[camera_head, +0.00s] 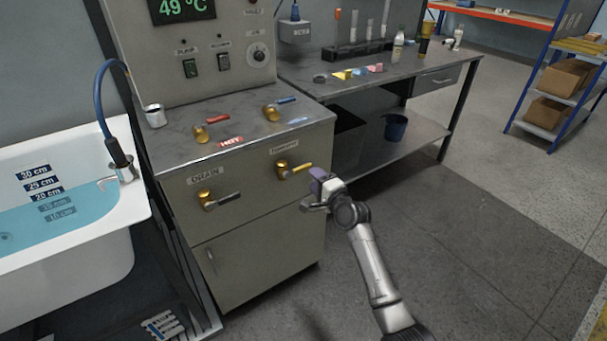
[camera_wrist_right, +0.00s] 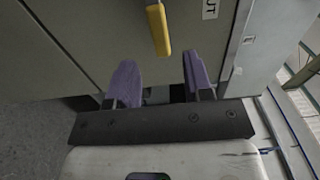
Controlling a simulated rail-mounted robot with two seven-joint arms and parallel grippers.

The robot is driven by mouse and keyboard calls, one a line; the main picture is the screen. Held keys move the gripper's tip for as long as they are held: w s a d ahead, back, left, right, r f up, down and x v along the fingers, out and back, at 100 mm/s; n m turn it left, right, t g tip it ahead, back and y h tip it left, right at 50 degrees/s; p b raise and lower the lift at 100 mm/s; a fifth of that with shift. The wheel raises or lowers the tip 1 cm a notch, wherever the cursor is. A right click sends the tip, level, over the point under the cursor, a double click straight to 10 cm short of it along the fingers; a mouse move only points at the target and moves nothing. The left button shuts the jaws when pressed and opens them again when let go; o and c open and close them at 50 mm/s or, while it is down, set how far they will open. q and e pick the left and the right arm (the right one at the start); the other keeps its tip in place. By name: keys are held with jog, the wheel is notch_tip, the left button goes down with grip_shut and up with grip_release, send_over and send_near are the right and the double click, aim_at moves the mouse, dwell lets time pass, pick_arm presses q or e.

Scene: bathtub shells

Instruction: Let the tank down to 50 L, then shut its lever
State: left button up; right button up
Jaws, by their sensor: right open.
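A yellow-handled lever (camera_head: 296,169) on a brass valve sits on the front of the grey cabinet, under a small label too blurred to read. Its yellow handle (camera_wrist_right: 158,30) also shows in the right wrist view, ahead of the fingers. My right gripper (camera_head: 313,190) is open and empty, close to the handle's end and apart from it. Its purple fingers (camera_wrist_right: 160,80) are spread in the wrist view. A second lever (camera_head: 220,201), dark-handled, sits to the left under the label DRAIN. No tank with a litre scale is in view. My left gripper is not in view.
A white tub (camera_head: 125,215) holds blue water up to just below its 20 cm mark. Red (camera_head: 215,119) and blue (camera_head: 284,100) levers stand on the cabinet top (camera_head: 180,142).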

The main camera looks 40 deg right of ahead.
aim_at(305, 170)
jog(key=w+b, duration=0.1)
jog(key=w, duration=0.1)
jog(key=w+b, duration=0.1)
jog(key=w, duration=0.1)
jog(key=w+b, duration=0.1)
jog(key=w, duration=0.2)
jog(key=shift+d, duration=0.25)
jog(key=shift+c, duration=0.5)
grip_shut()
